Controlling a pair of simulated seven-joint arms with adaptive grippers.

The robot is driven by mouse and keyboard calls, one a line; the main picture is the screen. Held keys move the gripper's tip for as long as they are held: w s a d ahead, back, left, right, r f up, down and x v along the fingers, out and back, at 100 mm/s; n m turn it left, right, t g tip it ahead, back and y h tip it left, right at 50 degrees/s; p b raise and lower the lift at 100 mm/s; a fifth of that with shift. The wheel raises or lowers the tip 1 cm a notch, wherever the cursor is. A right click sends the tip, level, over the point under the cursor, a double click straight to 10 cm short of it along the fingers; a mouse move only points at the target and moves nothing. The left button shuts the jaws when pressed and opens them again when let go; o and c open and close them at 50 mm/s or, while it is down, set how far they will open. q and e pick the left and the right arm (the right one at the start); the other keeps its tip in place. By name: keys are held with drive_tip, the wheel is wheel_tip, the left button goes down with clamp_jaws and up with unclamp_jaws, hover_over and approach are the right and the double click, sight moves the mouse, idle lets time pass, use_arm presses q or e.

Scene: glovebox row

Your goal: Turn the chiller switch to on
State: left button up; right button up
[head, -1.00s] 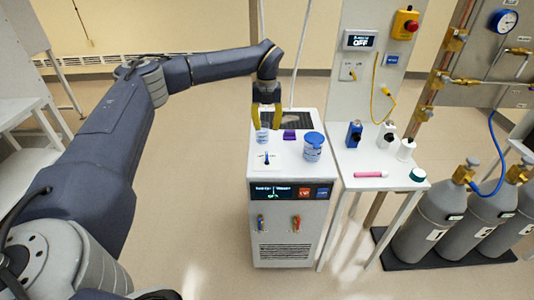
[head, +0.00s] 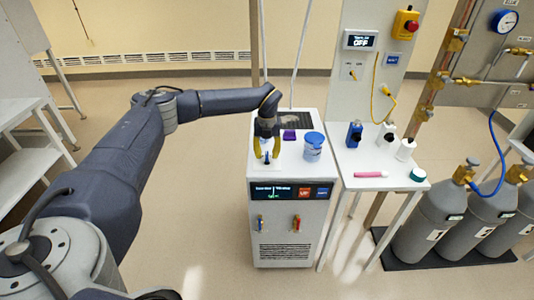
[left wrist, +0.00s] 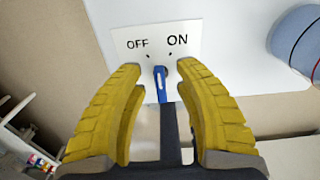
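The chiller (head: 290,222) is a white cabinet with a dark display strip on its front. Its switch is a blue lever (left wrist: 161,85) on a white plate (left wrist: 135,54) marked OFF at left and ON at right in the left wrist view. I cannot tell for certain which mark the lever points to. My left gripper (head: 266,156) is over the switch on the chiller top. Its yellow fingers (left wrist: 160,108) are open, one on each side of the lever, with visible gaps. My right gripper is out of view.
A blue-lidded jar (head: 313,147) stands right of the switch, and a purple block (head: 290,135) sits behind it. A side table (head: 370,163) with small bottles adjoins the chiller. A wall display (head: 360,40) reads OFF. Gas cylinders (head: 425,222) stand further right.

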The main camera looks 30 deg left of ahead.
use_arm(q)
drive_tip(key=shift+o, duration=0.2)
drive_tip(key=shift+f, duration=0.1)
clamp_jaws()
idle(0.4)
drive_tip(key=shift+w+d+m, duration=0.1)
drive_tip(key=shift+d+m, duration=0.05)
drive_tip(key=shift+m, duration=1.3)
drive_tip(key=shift+d+m, duration=0.15)
drive_tip(key=shift+m, duration=1.3)
drive_tip(key=shift+c, duration=0.2)
unclamp_jaws()
wheel_tip(320, 180, up, 12)
